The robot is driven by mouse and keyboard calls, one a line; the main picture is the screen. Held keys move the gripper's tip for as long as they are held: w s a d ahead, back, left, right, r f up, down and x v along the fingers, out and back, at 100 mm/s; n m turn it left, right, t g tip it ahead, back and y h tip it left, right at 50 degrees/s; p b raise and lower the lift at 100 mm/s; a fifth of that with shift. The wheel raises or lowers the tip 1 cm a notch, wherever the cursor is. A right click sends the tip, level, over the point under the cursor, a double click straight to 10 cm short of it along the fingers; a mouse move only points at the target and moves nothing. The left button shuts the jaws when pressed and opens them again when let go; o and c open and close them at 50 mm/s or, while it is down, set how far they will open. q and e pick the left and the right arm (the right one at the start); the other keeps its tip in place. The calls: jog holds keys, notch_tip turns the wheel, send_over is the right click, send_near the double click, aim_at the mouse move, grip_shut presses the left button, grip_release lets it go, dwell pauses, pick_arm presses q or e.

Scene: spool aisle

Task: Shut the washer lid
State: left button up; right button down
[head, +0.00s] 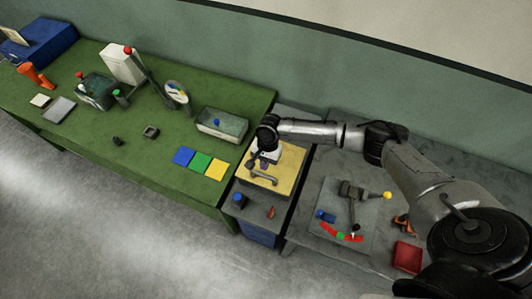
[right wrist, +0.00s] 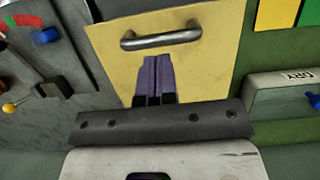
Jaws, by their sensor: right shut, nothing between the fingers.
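The washer lid is a yellow panel (head: 284,176) with a grey bar handle (head: 264,179) near its front edge, over a grey and blue cabinet. In the right wrist view the lid (right wrist: 215,65) fills the middle, with its handle (right wrist: 160,39) across the top. I cannot tell whether the lid lies fully down or is raised at an angle. My right gripper (head: 258,164) is over the lid, behind the handle. Its purple fingers (right wrist: 157,76) are shut, hold nothing and point toward the handle, apart from it in the picture. My left gripper is not in view.
A blue knob (head: 239,199) and an orange-red part (head: 271,212) are on the cabinet front. Left is a green bench with coloured squares (head: 201,163) and a grey tray (head: 222,125). Right is a grey table with a lever panel (head: 340,200) and a red box (head: 407,256).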

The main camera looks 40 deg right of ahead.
aim_at(263, 175)
jog(key=shift+x, duration=1.2)
jog(key=shift+a+f, duration=0.1)
jog(key=shift+f, duration=0.15)
jog(key=shift+p+x, duration=0.45)
jog(key=shift+x, duration=0.7)
jog(key=shift+s+f, duration=0.1)
jog(key=shift+s, duration=0.05)
